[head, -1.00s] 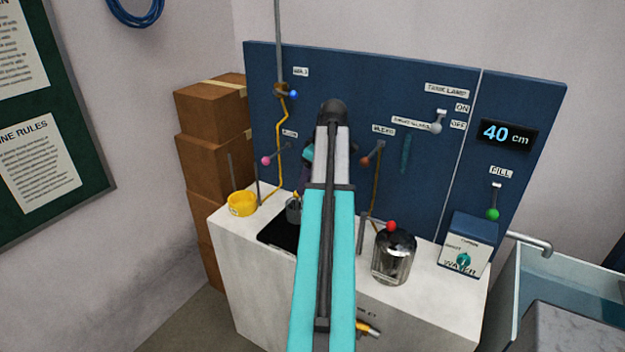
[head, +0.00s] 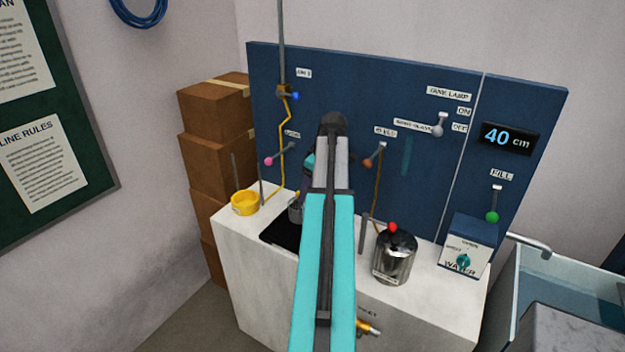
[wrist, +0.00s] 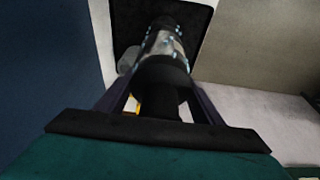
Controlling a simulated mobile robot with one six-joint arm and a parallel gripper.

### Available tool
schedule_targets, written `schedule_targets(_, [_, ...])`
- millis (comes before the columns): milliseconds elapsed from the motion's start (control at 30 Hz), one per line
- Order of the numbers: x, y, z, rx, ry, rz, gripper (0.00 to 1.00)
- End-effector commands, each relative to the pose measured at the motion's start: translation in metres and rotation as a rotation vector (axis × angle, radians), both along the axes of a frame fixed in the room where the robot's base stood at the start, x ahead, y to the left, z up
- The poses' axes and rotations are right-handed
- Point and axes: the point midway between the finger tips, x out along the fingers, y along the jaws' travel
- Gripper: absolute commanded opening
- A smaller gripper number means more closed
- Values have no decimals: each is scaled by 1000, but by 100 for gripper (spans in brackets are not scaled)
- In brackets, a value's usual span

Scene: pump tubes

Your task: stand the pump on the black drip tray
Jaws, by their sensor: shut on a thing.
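My gripper (wrist: 160,88) is shut on the pump (wrist: 165,45), a silvery cylinder with a dark collar. In the wrist view the pump's far end lies over the black drip tray (wrist: 133,18). I cannot tell whether it touches the tray. In the head view the black drip tray (head: 276,236) is set on the white counter's left part. A small grey cylindrical part (head: 295,210) shows at its back edge, perhaps the pump's lower end. My teal arm hides most of the gripper, the pump and the tray's right side there.
On the white counter (head: 237,240) a yellow ring holder (head: 244,203) stands left of the tray. A metal canister with a red knob (head: 394,258) stands to the right, and a water box (head: 466,243) beyond it. The blue panel (head: 345,90) with levers rises behind.

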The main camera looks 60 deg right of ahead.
Motion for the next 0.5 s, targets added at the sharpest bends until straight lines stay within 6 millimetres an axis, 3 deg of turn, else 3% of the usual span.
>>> schedule_targets(500, [1, 0, -2, -3, -4, 0, 0])
